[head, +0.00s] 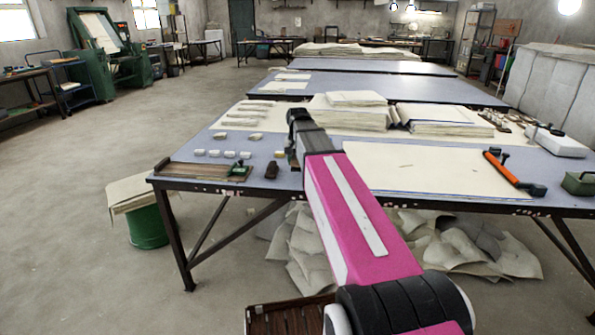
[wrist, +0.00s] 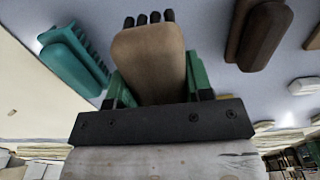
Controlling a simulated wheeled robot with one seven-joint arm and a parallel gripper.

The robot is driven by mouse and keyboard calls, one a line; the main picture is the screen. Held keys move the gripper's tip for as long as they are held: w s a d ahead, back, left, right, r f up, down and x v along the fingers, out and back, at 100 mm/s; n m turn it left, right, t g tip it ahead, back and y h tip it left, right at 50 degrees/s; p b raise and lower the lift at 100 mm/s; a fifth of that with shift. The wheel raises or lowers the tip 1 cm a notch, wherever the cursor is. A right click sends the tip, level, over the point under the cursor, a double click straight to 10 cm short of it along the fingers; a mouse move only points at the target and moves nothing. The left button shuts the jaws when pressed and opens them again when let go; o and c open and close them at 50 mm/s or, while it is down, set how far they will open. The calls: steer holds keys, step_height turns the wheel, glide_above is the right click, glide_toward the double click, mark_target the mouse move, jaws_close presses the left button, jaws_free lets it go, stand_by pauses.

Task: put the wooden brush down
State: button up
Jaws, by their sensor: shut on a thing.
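The wooden brush (wrist: 148,52) shows in the wrist view as a rounded brown block with several black bristle tufts at its far end. My gripper (wrist: 155,80) has its two green fingers on either side of the brush and is shut on it. The blue-grey table top lies beyond the brush; I cannot tell whether they touch. In the head view the end of my arm (head: 300,125) is over the front part of the table (head: 300,182), left of its middle. There the brush and fingertips are mostly hidden by the arm and cannot be made out.
In the wrist view a teal toothed tool (wrist: 70,58) lies left of the brush and a dark brown block (wrist: 262,38) lies right. In the head view, a wooden board (head: 190,172), white pieces, paper stacks (head: 430,115) and an orange-handled tool (head: 512,172) occupy the table.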

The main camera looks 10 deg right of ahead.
mark_target(298, 175)
steer(key=shift+w+f, duration=0.15)
steer(key=shift+w, duration=0.1)
steer(key=shift+f, duration=2)
steer(key=shift+f, duration=0.1)
steer(key=o, duration=0.8)
steer(key=shift+o, duration=0.2)
step_height(298, 175, up, 12)
steer(key=shift+r, duration=0.1)
steer(key=shift+s, duration=0.1)
